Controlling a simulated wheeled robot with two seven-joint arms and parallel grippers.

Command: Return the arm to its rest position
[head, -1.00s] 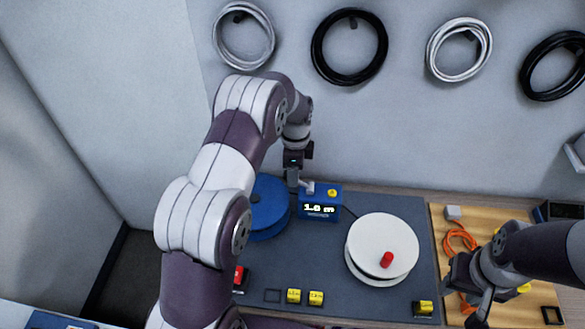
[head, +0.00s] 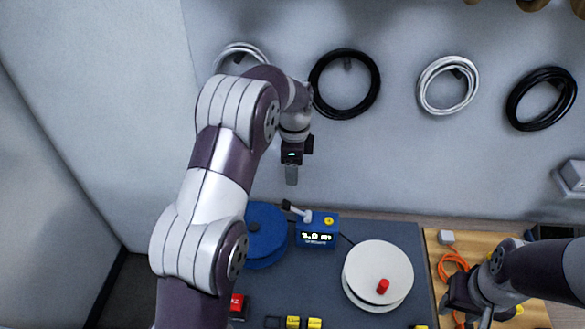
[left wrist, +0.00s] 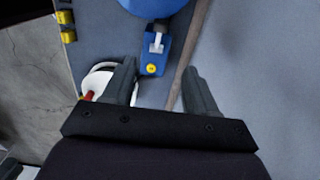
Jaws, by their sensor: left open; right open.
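My left arm reaches up from the lower left in the head view. My left gripper (head: 291,176) hangs above the blue display box (head: 317,234), apart from it. In the left wrist view its fingers (left wrist: 160,88) are spread with nothing between them. The blue box (left wrist: 155,52) with its white lever and yellow button lies beyond the fingers there. My right gripper (head: 472,314) is low at the right, over the wooden board; its fingertips are partly cut off by the lower picture edge.
A blue reel (head: 266,238) stands left of the box. A white reel (head: 372,268) with a red knob (head: 382,286) stands right of it. Cable coils hang on the wall, including a black one (head: 318,84). An orange cable (head: 446,266) lies on the wooden board (head: 478,243).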

